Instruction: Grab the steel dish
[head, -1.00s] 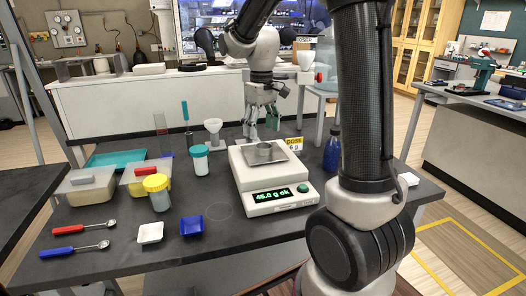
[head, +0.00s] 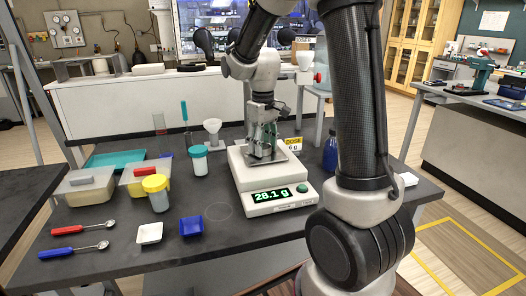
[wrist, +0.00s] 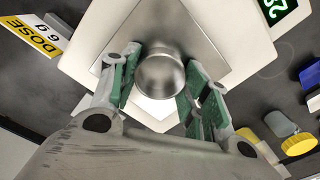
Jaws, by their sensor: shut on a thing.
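The steel dish (wrist: 160,75) is a small round grey metal cup, seen from above in the wrist view between my green-padded fingers. My gripper (head: 263,149) is over the scale's pan, shut on the dish with one finger on each side. In the head view the fingers hide most of the dish. The dish is at the pan (wrist: 205,52) of the white scale (head: 268,195); I cannot tell whether it still touches it. The scale's green display (head: 270,195) reads 28.1 g.
A blue bottle (head: 331,152) stands right of the scale, and a yellow DOSE card (head: 293,144) behind it. A teal-lidded jar (head: 199,160), a funnel (head: 212,130) and a yellow-lidded jar (head: 157,190) stand to the left. The bench front below the scale is clear.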

